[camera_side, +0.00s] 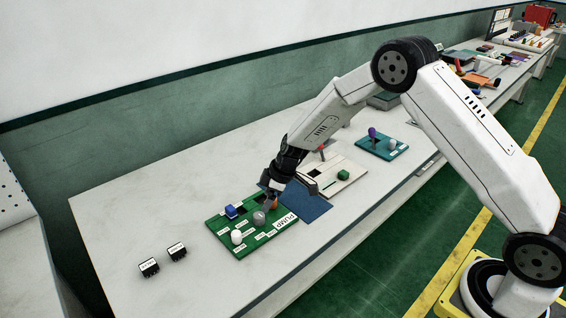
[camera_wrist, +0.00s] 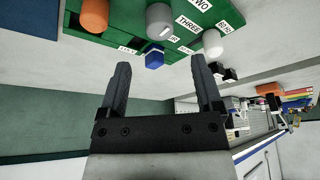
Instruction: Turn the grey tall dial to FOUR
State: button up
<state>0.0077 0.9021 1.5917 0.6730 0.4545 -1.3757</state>
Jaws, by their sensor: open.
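The grey dial (camera_side: 259,217) stands on the green PUMP panel (camera_side: 225,222) on the bench, between a white knob and an orange knob. It also shows in the wrist view (camera_wrist: 159,20), at the top, upright on the panel near a THREE label (camera_wrist: 187,24). No FOUR label is readable to me. My gripper (camera_side: 268,198) is low over the panel's back right part, close to the grey dial and orange knob. In the wrist view its two fingers (camera_wrist: 164,80) are apart with nothing between them, and the grey dial lies beyond their tips.
On the same panel are a white knob (camera_side: 237,237), a blue knob (camera_side: 231,211) and an orange knob (camera_wrist: 95,15). A blue mat (camera_side: 308,205), a cream panel (camera_side: 338,172) and a teal panel (camera_side: 383,143) lie to the right. Two black blocks (camera_side: 149,267) lie left; the bench around them is clear.

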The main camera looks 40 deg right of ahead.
aim_at(259, 214)
jog(key=shift+x, duration=3.9)
jog(key=shift+c, duration=0.3)
grip_shut()
